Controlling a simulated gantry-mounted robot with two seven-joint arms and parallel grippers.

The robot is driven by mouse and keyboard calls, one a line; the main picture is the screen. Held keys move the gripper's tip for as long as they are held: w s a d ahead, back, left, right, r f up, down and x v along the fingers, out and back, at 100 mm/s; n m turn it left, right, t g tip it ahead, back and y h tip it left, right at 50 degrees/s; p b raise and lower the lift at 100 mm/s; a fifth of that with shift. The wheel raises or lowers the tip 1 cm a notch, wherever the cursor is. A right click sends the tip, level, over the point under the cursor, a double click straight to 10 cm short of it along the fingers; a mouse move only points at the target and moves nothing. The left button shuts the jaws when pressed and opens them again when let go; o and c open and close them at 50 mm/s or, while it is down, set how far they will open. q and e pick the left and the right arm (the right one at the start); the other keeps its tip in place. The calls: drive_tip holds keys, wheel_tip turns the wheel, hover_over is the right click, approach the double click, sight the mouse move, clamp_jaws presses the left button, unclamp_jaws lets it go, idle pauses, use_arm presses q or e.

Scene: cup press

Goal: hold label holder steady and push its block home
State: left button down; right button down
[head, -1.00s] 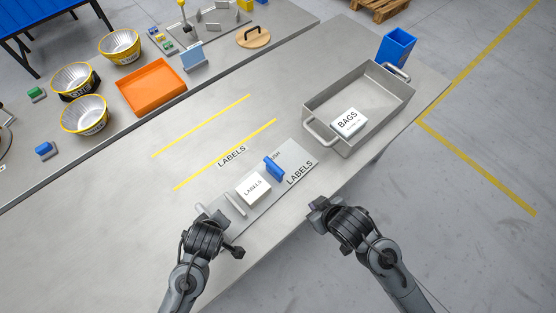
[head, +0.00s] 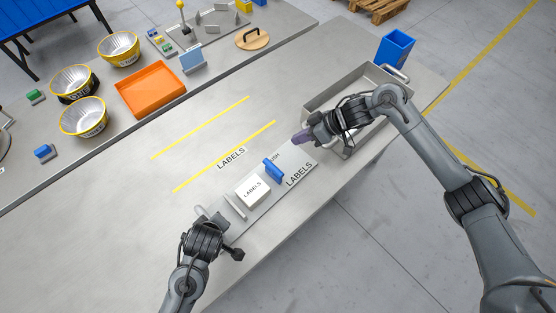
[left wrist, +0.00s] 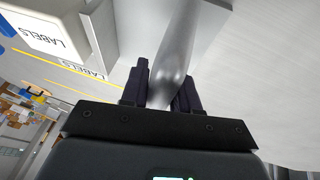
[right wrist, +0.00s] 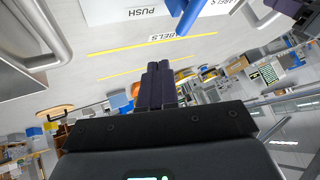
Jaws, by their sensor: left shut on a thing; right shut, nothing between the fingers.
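The label holder (head: 232,221) is a grey plate marked LABELS and PUSH on the table. A white LABELS block (head: 252,189) sits on it beside an upright grey plate, and a blue block (head: 273,169) stands at its other side, near the PUSH mark. The blue block also shows at the top of the right wrist view (right wrist: 186,20). My left gripper (head: 207,215) is at the holder's near-left end, shut on its grey handle (left wrist: 180,45). My right gripper (head: 302,138) is shut and empty, above the holder's far right end, apart from the blue block.
A grey metal tray (head: 318,104) stands at the right, partly hidden behind my right arm. A blue bin (head: 397,48) is beyond it. Yellow lines (head: 225,155) mark the bare table left of the holder. An orange tray (head: 150,87) and bowls stand on the far bench.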

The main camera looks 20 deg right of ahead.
use_arm(q)
drive_tip(key=shift+s+f, duration=0.1)
drive_tip(key=shift+f, duration=0.25)
use_arm(e)
drive_tip(key=s+d+f+m+g, duration=0.2)
drive_tip(key=d, duration=0.2)
drive_tip(key=x, duration=0.9)
drive_tip(key=shift+w+a+f, duration=0.1)
drive_tip(key=shift+a, duration=0.1)
drive_tip(key=shift+s+a+r, duration=0.15)
drive_tip(key=shift+s+a, duration=0.1)
drive_tip(key=shift+a, duration=0.25)
drive_tip(key=shift+s+a+r, duration=0.2)
drive_tip(key=shift+s+a, duration=0.05)
drive_tip(key=shift+a, duration=0.2)
drive_tip(key=shift+s+a+r, duration=0.15)
drive_tip(key=shift+s+a, duration=0.2)
drive_tip(key=shift+a, duration=0.35)
